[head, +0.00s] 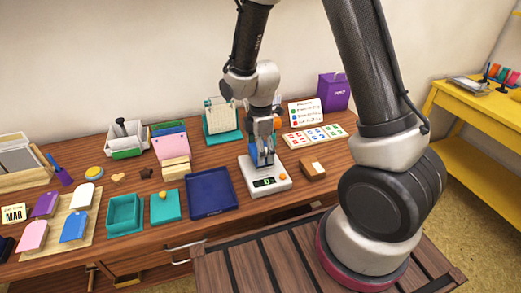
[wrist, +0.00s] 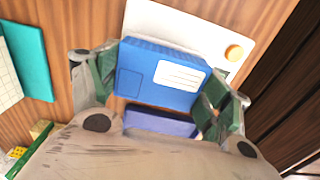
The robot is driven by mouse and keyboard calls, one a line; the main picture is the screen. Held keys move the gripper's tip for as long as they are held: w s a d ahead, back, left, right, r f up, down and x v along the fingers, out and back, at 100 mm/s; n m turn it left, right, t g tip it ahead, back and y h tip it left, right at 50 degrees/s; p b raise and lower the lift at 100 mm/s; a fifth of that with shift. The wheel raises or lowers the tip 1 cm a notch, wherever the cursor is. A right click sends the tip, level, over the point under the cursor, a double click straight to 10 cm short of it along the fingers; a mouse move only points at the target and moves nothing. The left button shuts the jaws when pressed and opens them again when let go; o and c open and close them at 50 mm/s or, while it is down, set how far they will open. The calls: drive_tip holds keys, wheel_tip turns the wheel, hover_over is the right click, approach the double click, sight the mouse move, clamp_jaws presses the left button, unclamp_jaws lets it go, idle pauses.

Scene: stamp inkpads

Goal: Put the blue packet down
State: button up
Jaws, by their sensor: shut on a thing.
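The blue packet (wrist: 135,84), with a white label on its face, is between the two fingers of my gripper (wrist: 160,88) in the wrist view. My gripper is shut on it. In the head view my gripper (head: 263,143) is low over the white scale (head: 281,184), and the packet (head: 262,159) shows as a small blue patch at the scale's top, partly hidden by the fingers. The scale has a green-lit display and an orange button, and also shows in the wrist view (wrist: 155,20). I cannot tell whether the packet touches the scale.
A dark blue tray (head: 212,207) lies just left of the scale. Cards (head: 313,137) and a teal-based stand (head: 222,137) are behind. Bare wood shows in front of the scale.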

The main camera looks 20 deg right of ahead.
drive_tip(key=shift+f, duration=0.15)
drive_tip(key=o, duration=1)
drive_tip(key=shift+o, duration=0.2)
wheel_tip(320, 180, up, 12)
drive_tip(key=s+d+r+m+t, duration=0.4)
drive_tip(key=s+d+r+m, duration=1.1)
drive_tip(key=s+m, duration=0.3)
drive_tip(key=shift+s+r, duration=0.55)
drive_tip(key=shift+r, duration=0.15)
